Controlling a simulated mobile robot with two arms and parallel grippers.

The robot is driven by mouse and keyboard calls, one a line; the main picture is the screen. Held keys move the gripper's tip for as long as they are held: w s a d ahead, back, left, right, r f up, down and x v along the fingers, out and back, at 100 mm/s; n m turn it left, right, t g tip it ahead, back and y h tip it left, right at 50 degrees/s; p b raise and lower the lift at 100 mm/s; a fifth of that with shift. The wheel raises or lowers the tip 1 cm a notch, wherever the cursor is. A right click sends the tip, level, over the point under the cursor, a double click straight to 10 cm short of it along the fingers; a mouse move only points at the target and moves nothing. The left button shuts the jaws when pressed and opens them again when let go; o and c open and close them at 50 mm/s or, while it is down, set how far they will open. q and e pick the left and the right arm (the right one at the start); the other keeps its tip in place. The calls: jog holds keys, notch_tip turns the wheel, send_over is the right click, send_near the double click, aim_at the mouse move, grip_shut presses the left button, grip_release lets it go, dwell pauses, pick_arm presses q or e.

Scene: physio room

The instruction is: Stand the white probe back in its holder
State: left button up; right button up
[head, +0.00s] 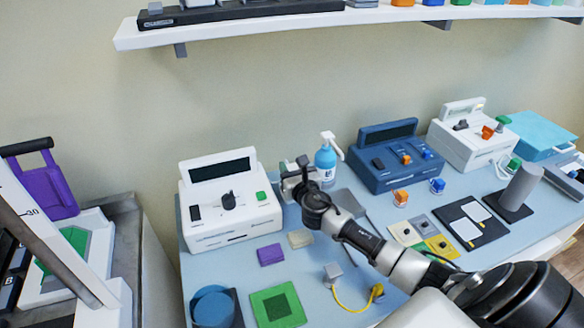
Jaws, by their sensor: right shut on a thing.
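My right gripper (291,180) is over the table just right of the white console, in front of the wall. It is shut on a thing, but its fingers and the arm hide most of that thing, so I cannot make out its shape. I cannot pick out the white probe for certain anywhere else. I cannot tell which item is its holder: a grey upright cylinder (521,186) stands on a dark base at the right, and a blue round cup (213,307) stands on a dark base at the front left. My left gripper is not in view.
The white console (228,235), a blue console (400,178) and another white console (470,150) line the back. A blue pump bottle (326,163) is close behind my gripper. Purple block (270,254), green pad (278,292) and yellow cable (350,309) lie in front.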

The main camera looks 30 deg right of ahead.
jog(key=shift+f+b, duration=0.3)
jog(key=shift+f, duration=0.1)
dwell(0.5)
jog(key=o, duration=1.1)
jog(key=v, duration=1.1)
jog(key=shift+d+b, duration=0.1)
jog(key=shift+b, duration=0.3)
jog(key=shift+w, duration=0.1)
